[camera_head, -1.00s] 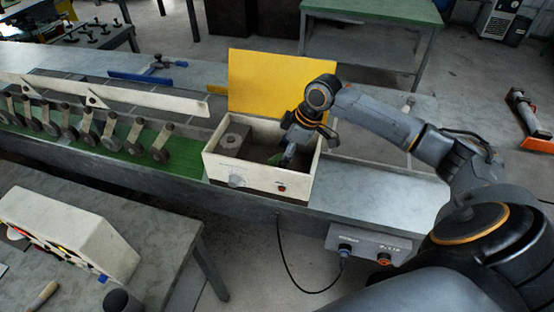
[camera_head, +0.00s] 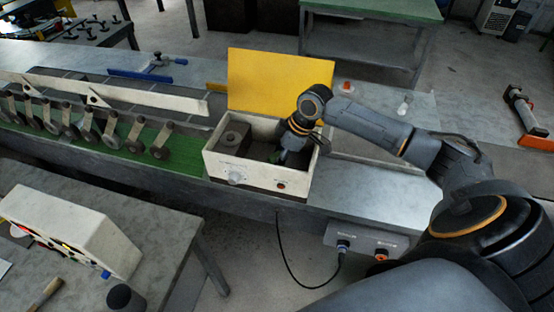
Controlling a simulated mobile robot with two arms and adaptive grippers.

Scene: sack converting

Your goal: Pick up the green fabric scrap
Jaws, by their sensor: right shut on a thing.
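The green fabric scrap (camera_head: 275,158) shows only as a small green patch low inside the cream box (camera_head: 241,174) with the raised yellow lid (camera_head: 268,80). My right gripper (camera_head: 284,161) reaches down into the right part of this box. Its fingers are shut on the scrap, which they and the box's front wall mostly hide. My left gripper is not in view.
A grey block-like part (camera_head: 234,138) fills the box's left side. A row of rollers (camera_head: 110,134) lies left of the box on the machine bed. The bed (camera_head: 375,190) is clear at right. A bench with a white control box (camera_head: 75,232) stands at front left.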

